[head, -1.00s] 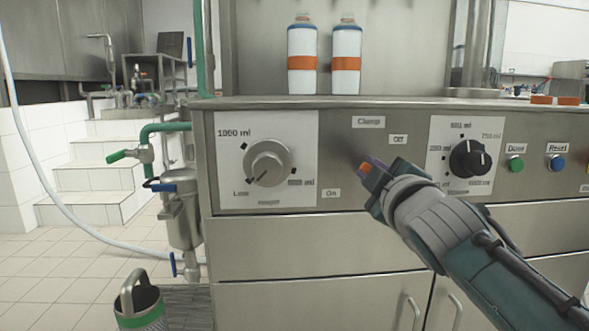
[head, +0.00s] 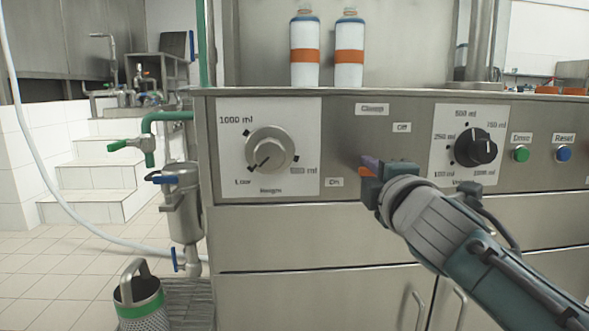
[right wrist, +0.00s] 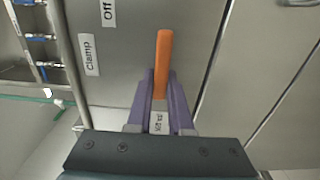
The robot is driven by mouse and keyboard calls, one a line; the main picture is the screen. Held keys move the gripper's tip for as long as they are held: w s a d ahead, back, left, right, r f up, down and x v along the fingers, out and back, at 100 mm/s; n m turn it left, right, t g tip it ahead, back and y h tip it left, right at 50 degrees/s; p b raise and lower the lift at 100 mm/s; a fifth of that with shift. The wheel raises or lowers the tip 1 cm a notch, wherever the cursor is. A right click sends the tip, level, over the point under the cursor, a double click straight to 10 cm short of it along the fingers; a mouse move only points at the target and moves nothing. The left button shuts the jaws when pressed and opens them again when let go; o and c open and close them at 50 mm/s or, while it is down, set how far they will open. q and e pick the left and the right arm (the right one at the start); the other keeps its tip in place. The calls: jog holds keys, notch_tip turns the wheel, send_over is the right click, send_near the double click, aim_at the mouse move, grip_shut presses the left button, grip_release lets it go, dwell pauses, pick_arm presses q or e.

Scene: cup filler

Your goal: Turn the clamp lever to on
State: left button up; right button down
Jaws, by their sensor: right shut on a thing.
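The clamp lever (right wrist: 163,62) has an orange handle and lies between the two purple fingers of my right gripper (right wrist: 160,100) in the right wrist view. The gripper is shut on it. In the head view the right gripper (head: 369,166) is at the front panel, below the Clamp label (head: 372,109) and right of the On label (head: 335,182). The Off label (head: 401,127) is above it. A bit of the orange handle (head: 367,172) shows at the fingertips; the gripper hides the rest of the lever. My left gripper is not in view.
A grey dial (head: 269,153) is left of the lever and a black dial (head: 475,147) is right of it. Green (head: 521,154) and blue (head: 563,153) buttons are farther right. Two bottles (head: 305,50) stand on top of the machine.

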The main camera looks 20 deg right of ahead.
dwell(0.3)
jog(key=c, duration=0.8)
grip_release()
jog(key=p+v, duration=0.2)
jog(key=v, duration=0.8)
jog(key=shift+p, duration=0.35)
